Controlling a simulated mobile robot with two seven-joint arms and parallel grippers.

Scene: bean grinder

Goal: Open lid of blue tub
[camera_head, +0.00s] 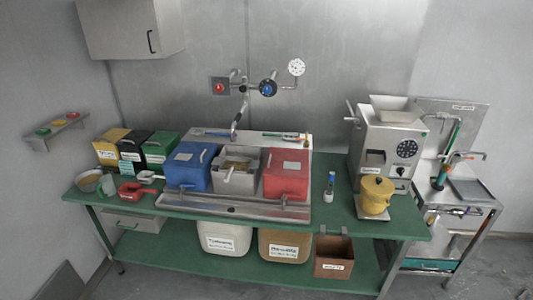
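The blue tub (187,180) stands on the left part of the metal sink unit in the middle of the green bench. Its blue lid (190,155) appears to lie shut on top, with a pale handle on it. A metal spout hangs just above and to the right of the lid. Neither my left nor my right gripper is in view, and nothing touches the tub.
A metal bin (235,181) and a red tub (286,185) stand right of the blue tub. A green box (160,147) stands close on its left. The grinder (386,143) and a yellow pot (375,196) are farther right. The bench's front edge is mostly clear.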

